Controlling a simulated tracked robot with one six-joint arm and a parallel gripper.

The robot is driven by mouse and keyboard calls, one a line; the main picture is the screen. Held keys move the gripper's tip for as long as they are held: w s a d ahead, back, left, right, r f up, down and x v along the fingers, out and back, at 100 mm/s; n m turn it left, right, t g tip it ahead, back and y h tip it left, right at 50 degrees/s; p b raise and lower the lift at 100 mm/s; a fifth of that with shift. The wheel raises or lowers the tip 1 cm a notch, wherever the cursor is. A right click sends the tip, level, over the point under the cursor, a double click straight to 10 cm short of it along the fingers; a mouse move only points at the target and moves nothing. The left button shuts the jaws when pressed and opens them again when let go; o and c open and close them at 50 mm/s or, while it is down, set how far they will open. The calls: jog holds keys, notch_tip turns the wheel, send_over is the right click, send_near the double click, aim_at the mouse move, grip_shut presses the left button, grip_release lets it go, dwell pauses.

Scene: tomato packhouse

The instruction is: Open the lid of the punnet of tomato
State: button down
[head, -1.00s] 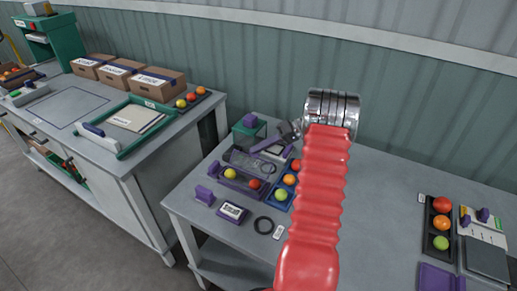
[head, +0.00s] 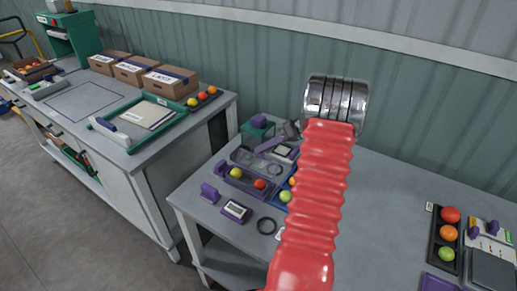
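The punnet (head: 248,189) is a dark purple tray on the near bench, left of my red-sleeved arm. A yellow tomato (head: 236,173) and a red tomato (head: 260,184) show in it. A clear, see-through lid (head: 246,157) shows at its back edge; how far it is raised is hard to tell. My gripper (head: 264,148) reaches out from behind my arm, with a purple finger just above and behind the punnet, close to the lid. Whether it touches the lid, and how wide the fingers are, cannot be told.
A blue tray (head: 280,201) with tomatoes is partly hidden by my arm. A green stand (head: 257,131) is behind.

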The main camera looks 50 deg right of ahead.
jog(key=shift+a, duration=0.15)
jog(key=c, duration=2)
grip_release()
jog(key=v, duration=1.3)
jog(key=shift+s+r, duration=0.25)
jog(key=shift+s, duration=0.05)
